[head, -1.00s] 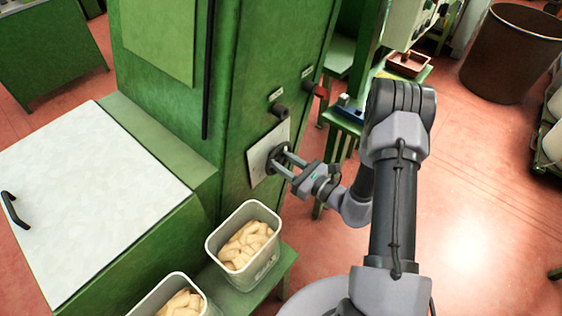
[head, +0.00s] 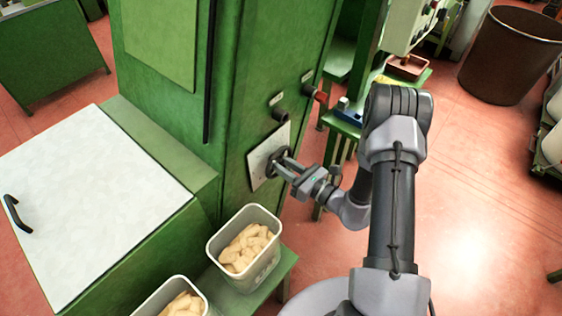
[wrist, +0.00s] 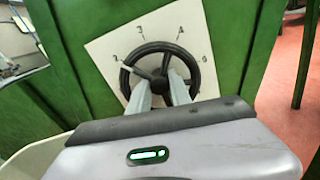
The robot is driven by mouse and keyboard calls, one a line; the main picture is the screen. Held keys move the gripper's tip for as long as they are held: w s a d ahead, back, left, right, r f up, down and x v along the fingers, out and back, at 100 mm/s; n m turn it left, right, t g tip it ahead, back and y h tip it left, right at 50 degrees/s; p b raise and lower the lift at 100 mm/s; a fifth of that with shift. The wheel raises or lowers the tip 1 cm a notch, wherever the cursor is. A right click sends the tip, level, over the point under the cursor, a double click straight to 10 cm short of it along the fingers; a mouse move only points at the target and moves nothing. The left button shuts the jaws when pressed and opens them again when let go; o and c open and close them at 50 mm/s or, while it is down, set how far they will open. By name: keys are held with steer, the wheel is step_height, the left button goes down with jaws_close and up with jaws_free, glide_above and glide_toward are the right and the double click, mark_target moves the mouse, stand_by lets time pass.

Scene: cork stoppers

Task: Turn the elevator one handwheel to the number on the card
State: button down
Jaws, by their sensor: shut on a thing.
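The black handwheel (head: 279,158) is mounted on a white number plate (head: 257,165) on the side of the green machine. In the wrist view the handwheel (wrist: 209,75) stands in front of the plate (wrist: 105,50), with the small numbers 2, 3 and 4 legible around its top; a further mark at the right is unclear. My gripper (head: 279,165) is at the wheel. In the wrist view both fingers of my gripper (wrist: 161,85) reach inside the rim and are shut on part of the wheel near its hub. The fingers hide the wheel's lower part. I cannot make out a card.
A dark knob (head: 280,117) and a red knob (head: 321,96) stick out above the wheel. Grey bins of corks (head: 245,250) stand below on a green bench. A green stand (head: 345,125) is close to the right. Open floor (head: 480,200) lies right of my arm.

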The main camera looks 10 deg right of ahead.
steer(key=m+p, duration=0.2)
steer(key=m, duration=0.2)
steer(key=shift+r, duration=0.1)
steer(key=shift+m+p, duration=0.65)
steer(key=shift+m, duration=0.75)
steer(key=c, duration=1.5)
jaws_free()
steer(key=shift+o, duration=0.2)
steer(key=p+v, duration=0.3)
steer(key=v, duration=1.4)
steer(key=shift+s+p, duration=0.2)
steer(key=shift+p, duration=0.15)
